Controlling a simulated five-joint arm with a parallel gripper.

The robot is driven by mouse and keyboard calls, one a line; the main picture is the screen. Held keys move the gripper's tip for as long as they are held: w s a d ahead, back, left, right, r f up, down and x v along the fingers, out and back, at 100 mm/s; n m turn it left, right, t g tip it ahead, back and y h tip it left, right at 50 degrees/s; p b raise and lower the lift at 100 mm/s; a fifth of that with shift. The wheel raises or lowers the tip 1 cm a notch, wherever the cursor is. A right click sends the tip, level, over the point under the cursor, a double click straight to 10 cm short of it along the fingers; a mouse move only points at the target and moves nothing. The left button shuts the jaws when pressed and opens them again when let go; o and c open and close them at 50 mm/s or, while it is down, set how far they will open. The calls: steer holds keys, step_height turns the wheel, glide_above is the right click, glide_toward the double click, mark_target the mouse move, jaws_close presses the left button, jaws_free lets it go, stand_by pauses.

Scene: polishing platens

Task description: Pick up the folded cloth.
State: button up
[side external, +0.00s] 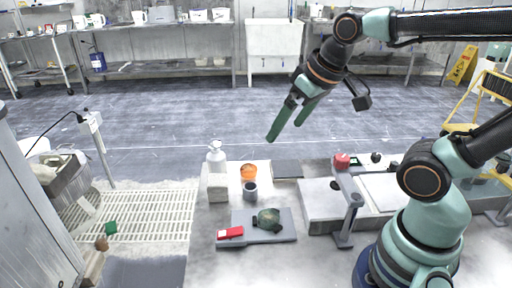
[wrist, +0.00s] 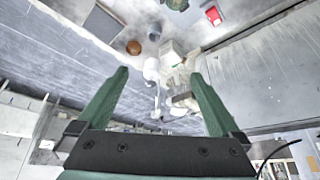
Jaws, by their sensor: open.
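My gripper (side external: 284,131) is open and empty, high above the floor beyond the bench, with its two green fingers pointing down. In the wrist view its fingers (wrist: 160,73) stand apart with nothing between them. No thing is plainly a folded cloth. A mottled dark green lump (side external: 268,219) lies on a grey board (side external: 285,237) and also shows at the top of the wrist view (wrist: 177,4). A flat red item with a pale end (side external: 231,233) lies at the board's left; it also shows in the wrist view (wrist: 213,15). My gripper is well away from both.
A white pump bottle (side external: 215,155), a white block (side external: 217,188), an orange bowl (side external: 249,171) and a dark grey cup (side external: 250,191) stand behind the board. A grey stand (side external: 347,205) and light slabs (side external: 320,197) are to the right. The air around my gripper is clear.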

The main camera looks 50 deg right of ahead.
steer(key=w+m+g, duration=0.1)
steer(key=w+m, duration=0.1)
steer(key=w, duration=0.3)
steer(key=m+g, duration=0.4)
steer(key=m, duration=0.3)
glide_above(218, 179)
steer(key=f, duration=1.6)
steer(key=shift+w+a+f, duration=0.2)
steer(key=shift+a+f, duration=0.05)
steer(key=shift+f, duration=0.15)
steer(key=shift+s+d+f, duration=0.1)
steer(key=shift+f, duration=1.25)
steer(key=shift+s+d+f, duration=0.1)
steer(key=shift+f, duration=1.25)
steer(key=c, duration=1.2)
steer(key=shift+r, duration=0.15)
steer(key=shift+c, duration=0.2)
